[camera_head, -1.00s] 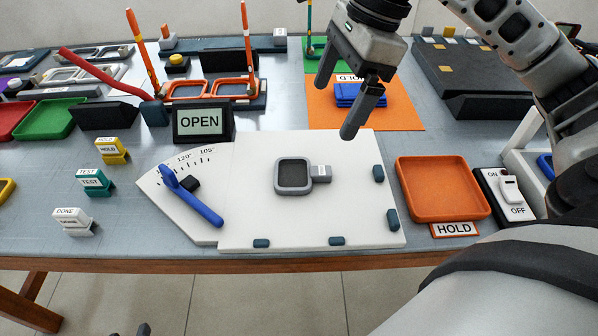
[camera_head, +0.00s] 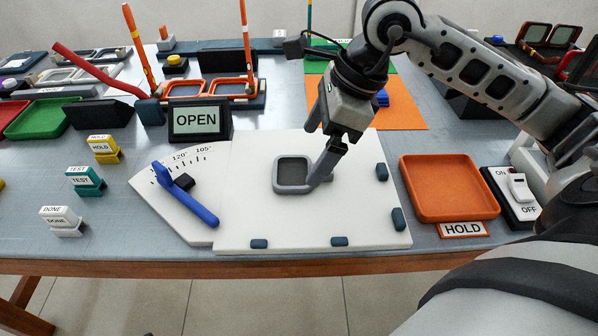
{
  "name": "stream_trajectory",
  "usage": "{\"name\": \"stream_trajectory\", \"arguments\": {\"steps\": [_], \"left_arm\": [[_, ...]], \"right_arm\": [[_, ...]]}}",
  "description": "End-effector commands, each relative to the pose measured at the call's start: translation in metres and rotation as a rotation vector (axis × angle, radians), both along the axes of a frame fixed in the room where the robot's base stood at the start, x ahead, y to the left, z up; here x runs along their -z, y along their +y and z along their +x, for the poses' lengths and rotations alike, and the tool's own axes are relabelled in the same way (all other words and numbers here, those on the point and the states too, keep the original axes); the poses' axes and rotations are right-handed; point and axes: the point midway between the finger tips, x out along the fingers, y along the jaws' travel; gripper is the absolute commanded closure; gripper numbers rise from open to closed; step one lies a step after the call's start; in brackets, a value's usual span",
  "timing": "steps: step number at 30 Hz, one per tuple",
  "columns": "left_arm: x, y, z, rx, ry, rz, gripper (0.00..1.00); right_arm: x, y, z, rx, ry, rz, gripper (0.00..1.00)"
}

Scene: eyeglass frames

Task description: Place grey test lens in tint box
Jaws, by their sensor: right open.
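The grey test lens (camera_head: 291,174), a dark rounded square in a grey rim, lies flat on the white board (camera_head: 250,215). I cannot make out which container is the tint box. My left gripper is not in view.
An orange HOLD tray (camera_head: 449,187) and an ON/OFF switch (camera_head: 518,188) stand right of the board. A blue lever (camera_head: 189,198) lies on the angle scale at left. An OPEN sign (camera_head: 198,121) stands behind it. Small stamps (camera_head: 85,178) stand further left.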

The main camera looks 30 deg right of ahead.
Motion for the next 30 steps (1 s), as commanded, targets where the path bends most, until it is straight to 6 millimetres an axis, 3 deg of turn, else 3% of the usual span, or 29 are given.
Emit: {"name": "stream_trajectory", "arguments": {"steps": [7,17,22,30], "left_arm": [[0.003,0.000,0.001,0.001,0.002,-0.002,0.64],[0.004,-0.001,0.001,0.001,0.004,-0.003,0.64],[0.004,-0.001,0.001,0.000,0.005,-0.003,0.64],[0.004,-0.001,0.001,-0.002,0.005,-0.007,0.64]], "right_arm": [[0.035,0.014,0.007,-0.001,0.004,0.003,0.04],[0.041,0.016,0.009,0.000,0.001,0.000,0.04],[0.041,0.016,0.009,0.000,0.001,0.000,0.51],[0.040,0.016,0.009,0.000,0.001,0.000,0.56]]}}
